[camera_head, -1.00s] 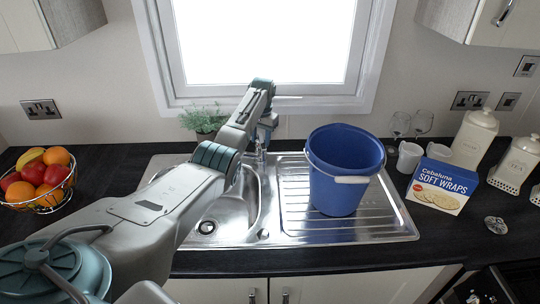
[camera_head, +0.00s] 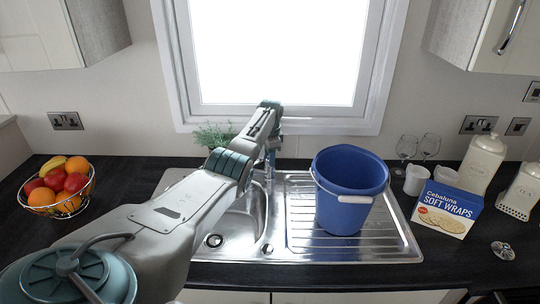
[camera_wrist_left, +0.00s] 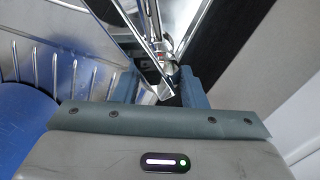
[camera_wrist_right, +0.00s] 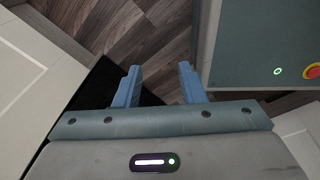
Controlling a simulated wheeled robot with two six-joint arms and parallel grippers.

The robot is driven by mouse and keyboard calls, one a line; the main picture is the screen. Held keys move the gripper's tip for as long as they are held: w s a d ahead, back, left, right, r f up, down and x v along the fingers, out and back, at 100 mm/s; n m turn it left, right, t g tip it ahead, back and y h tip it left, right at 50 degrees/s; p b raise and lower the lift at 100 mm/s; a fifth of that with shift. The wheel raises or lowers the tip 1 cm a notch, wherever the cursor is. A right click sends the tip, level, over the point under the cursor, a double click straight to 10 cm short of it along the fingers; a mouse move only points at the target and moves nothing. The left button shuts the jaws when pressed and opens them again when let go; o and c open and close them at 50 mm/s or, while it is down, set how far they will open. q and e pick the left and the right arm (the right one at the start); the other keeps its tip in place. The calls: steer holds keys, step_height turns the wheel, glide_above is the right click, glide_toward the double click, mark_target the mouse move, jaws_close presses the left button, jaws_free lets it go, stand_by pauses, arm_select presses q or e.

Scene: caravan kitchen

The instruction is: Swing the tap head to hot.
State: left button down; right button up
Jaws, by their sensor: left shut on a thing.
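The chrome tap stands at the back of the steel sink (camera_head: 222,243), mostly hidden behind my left arm in the head view. My left gripper (camera_head: 271,150) is at the tap, below the window. In the left wrist view, the chrome tap (camera_wrist_left: 166,88) lies between the blue fingers of my left gripper (camera_wrist_left: 160,88), which is shut on its head. I cannot tell from the picture which way the tap head is turned. My right gripper (camera_wrist_right: 160,84) is open and empty above the wood floor, away from the sink.
A blue bucket (camera_head: 345,195) stands on the drainer right of the tap. A plant (camera_head: 212,137) is behind my left arm. A fruit bowl (camera_head: 58,190) is at the left; a wraps box (camera_head: 446,208), mugs, glasses and canisters are at the right.

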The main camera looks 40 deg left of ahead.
arm_select(q)
steer(key=shift+m, duration=0.4)
arm_select(e)
steer(key=shift+d+r, duration=0.1)
steer(key=shift+d, duration=0.5)
arm_select(q)
steer(key=c, duration=0.9)
jaws_free()
steer(key=shift+r, duration=0.3)
steer(key=r+b, duration=0.1)
steer(key=r, duration=0.2)
steer(key=r+b, duration=0.1)
steer(key=r, duration=0.2)
steer(key=r+b, duration=0.1)
steer(key=r, duration=0.2)
steer(key=shift+s+d+r, duration=0.15)
steer(key=shift+d+r, duration=0.1)
steer(key=shift+r, duration=0.35)
arm_select(e)
step_height(320, 180, down, 3)
steer(key=shift+a, duration=0.1)
